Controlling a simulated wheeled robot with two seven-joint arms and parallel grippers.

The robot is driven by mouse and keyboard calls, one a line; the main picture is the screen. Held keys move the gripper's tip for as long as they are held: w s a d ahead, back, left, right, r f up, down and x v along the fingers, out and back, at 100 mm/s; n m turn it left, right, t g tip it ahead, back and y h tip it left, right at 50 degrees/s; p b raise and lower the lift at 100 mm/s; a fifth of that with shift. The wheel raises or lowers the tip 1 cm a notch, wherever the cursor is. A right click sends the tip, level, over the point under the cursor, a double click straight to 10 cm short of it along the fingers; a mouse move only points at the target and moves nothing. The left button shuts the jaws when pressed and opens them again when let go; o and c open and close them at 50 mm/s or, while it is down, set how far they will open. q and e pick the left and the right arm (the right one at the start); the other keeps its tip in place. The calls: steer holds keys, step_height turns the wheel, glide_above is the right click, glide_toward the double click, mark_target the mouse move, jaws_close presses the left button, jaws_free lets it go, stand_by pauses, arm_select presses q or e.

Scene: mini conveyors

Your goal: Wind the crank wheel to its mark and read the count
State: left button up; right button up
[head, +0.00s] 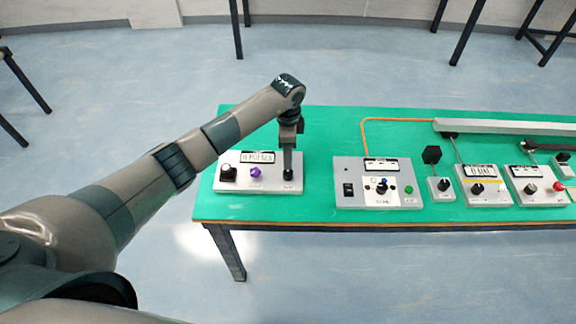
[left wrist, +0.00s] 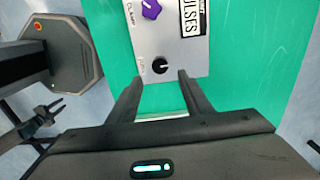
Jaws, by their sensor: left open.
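A pale panel box (head: 240,183) with a label reading PULSES stands at the left end of the green table. It carries a dark knob (head: 228,173) at the left and a purple knob (head: 255,173) in the middle. My left gripper (head: 288,178) points down over the box's right end. In the left wrist view my open left gripper (left wrist: 160,77) has its fingertips either side of a small black knob (left wrist: 160,66), with no clear grip on it. The purple knob shows there too (left wrist: 151,9). I cannot make out a crank wheel or its mark. A small dark gripper (left wrist: 50,112), likely my right, shows at lower left.
A grey panel box (head: 345,205) with a switch and small knobs stands to the right on the green table (head: 310,150). Several smaller knob boxes and a pale conveyor rail (head: 500,127) are further right. Green surface is free between the two left boxes.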

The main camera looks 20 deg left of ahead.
mark_target(288, 172)
arm_select(q)
step_height(288, 172, down, 8)
steer(key=shift+f+p, duration=0.15)
steer(key=shift+p, duration=0.6)
steer(key=c, duration=1.1)
